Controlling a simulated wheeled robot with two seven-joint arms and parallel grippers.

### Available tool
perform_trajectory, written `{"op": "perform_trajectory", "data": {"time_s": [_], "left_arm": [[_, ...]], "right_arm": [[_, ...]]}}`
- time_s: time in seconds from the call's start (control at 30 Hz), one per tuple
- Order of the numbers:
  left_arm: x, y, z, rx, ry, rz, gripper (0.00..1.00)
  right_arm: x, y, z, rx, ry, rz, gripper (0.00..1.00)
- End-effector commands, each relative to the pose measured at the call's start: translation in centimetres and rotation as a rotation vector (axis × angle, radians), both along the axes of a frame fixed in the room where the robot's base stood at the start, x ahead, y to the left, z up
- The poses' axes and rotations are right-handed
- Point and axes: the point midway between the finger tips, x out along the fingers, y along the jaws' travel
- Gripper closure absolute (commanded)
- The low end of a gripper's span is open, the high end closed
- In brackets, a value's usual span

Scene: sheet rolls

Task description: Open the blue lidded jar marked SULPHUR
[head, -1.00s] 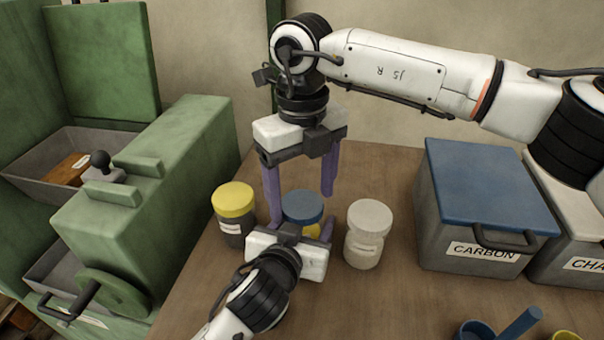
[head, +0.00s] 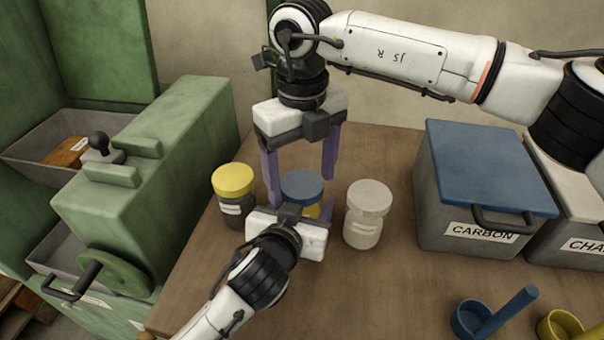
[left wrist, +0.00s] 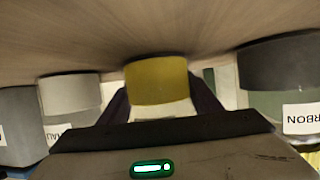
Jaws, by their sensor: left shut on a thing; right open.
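The jar with a blue lid (head: 302,186) stands upright on the table, second in a row of three jars. Its body shows yellow; its label is hidden in the head view. My left gripper (head: 292,212) is shut on the jar's body from the near side. In the left wrist view, upside down, the yellow jar body (left wrist: 158,82) sits between the dark fingers, with part of a pale label and no readable word. My right gripper (head: 301,192) points down from above, open, its purple fingers on either side of the blue lid. Contact with the lid cannot be told.
A yellow-lidded jar (head: 234,196) stands close on the left and a white-lidded jar (head: 367,214) on the right. A blue-lidded CARBON box (head: 478,185) is farther right. A blue scoop (head: 508,312) lies at front right. A green machine (head: 150,190) stands left.

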Motion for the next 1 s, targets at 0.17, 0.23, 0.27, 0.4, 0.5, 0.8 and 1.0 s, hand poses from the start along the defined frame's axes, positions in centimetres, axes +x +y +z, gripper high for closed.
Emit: {"op": "perform_trajectory", "data": {"time_s": [0.17, 0.23, 0.27, 0.4, 0.5, 0.8, 1.0], "left_arm": [[0.0, 0.0, 0.0, 0.0, 0.0, 0.0, 1.0], [0.0, 0.0, 0.0, 0.0, 0.0, 0.0, 1.0], [0.0, 0.0, 0.0, 0.0, 0.0, 0.0, 1.0], [0.0, 0.0, 0.0, 0.0, 0.0, 0.0, 1.0], [0.0, 0.0, 0.0, 0.0, 0.0, 0.0, 1.0], [0.0, 0.0, 0.0, 0.0, 0.0, 0.0, 0.32], [0.0, 0.0, 0.0, 0.0, 0.0, 0.0, 0.2]], "right_arm": [[0.0, 0.0, 0.3, 0.001, -0.001, 0.0, 0.25], [0.0, 0.0, 0.9, 0.0, -0.002, 0.0, 0.25], [0.0, 0.0, 1.3, 0.0, -0.002, 0.0, 0.25], [0.0, 0.0, 3.2, 0.0, -0.002, 0.0, 0.25], [0.0, 0.1, 4.3, 0.001, -0.002, 0.0, 0.25], [0.0, 0.0, 4.5, 0.0, 0.0, 0.0, 0.25], [0.0, 0.0, 4.5, 0.0, 0.0, 0.0, 0.25]]}}
